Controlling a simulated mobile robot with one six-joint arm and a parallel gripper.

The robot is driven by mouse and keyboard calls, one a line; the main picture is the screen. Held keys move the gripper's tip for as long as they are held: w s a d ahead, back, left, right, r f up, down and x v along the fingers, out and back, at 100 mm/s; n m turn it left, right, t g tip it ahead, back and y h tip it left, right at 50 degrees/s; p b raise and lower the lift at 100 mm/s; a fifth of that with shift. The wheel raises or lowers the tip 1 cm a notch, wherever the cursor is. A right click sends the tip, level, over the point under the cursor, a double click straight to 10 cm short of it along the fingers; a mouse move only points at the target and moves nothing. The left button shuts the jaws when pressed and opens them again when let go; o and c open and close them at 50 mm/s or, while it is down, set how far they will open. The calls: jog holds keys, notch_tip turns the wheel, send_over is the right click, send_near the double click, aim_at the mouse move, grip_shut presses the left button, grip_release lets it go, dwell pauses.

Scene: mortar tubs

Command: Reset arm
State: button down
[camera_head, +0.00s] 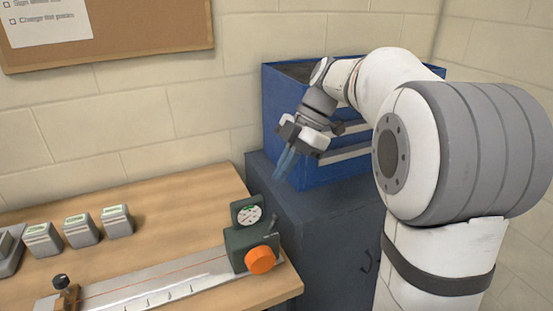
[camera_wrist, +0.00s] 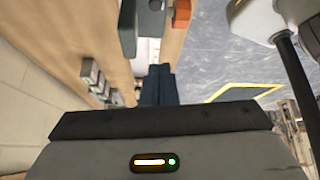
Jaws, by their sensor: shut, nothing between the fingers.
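My gripper (camera_head: 285,164) shows in the camera_head view, with its blue fingers pointing down and left. It is shut and holds nothing. It hangs in front of the blue drawer chest (camera_head: 340,172), above the dark cabinet top. The wrist view looks past the dark gripper body toward the wooden bench; the fingers (camera_wrist: 158,85) show there as dark shapes close together. My arm reaches in from the right of the camera_head view, bent over in front of the chest.
On the wooden bench (camera_head: 185,205) stand a green device with a dial (camera_head: 250,240) and an orange knob (camera_head: 260,260), a metal rail (camera_head: 160,285), and several small grey boxes (camera_head: 82,230). A dark cabinet (camera_head: 330,235) adjoins the bench. A corkboard (camera_head: 150,35) hangs on the wall.

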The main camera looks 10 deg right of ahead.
jog(key=s+d+f+m+t+h, duration=0.2)
jog(key=s+f+m, duration=0.4)
jog(key=s+m, duration=0.3)
jog(key=s+d+f+m+t+h, duration=0.3)
jog(key=s+f+m, duration=0.3)
jog(key=m, duration=0.8)
jog(key=shift+s+d+h, duration=0.3)
jog(key=shift+s+h, duration=0.2)
jog(key=shift+s, duration=0.85)
jog(key=c, duration=2.1)
grip_release()
jog(key=shift+c, duration=0.2)
